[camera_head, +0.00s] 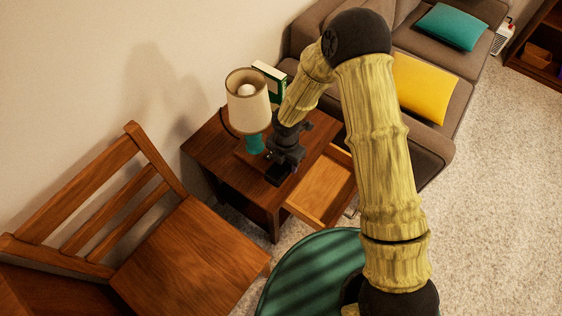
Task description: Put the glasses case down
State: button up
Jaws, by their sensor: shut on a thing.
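My gripper (281,168) is over the brown side table (226,165), near its front edge and just right of the lamp base. It points down and is shut on the glasses case, which is mostly hidden by the dark fingers and hard to tell apart from them. I cannot tell whether the case touches the table top. An open, light-wood drawer (323,192) sticks out of the table's front, to the right of my gripper. The part of its inside that shows looks empty.
A lamp with a cream shade (247,100) and a green book (270,83) stand on the table. A wooden chair (185,255) is at left. A brown sofa (440,150) with yellow (419,87) and teal (450,27) cushions is at right. Carpet (500,220) lies clear at right.

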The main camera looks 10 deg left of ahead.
aim_at(285, 171)
jog(key=shift+f, duration=1.15)
jog(key=shift+f+b, duration=0.3)
jog(key=shift+f, duration=1.55)
jog(key=shift+f, duration=0.2)
jog(key=o, duration=0.7)
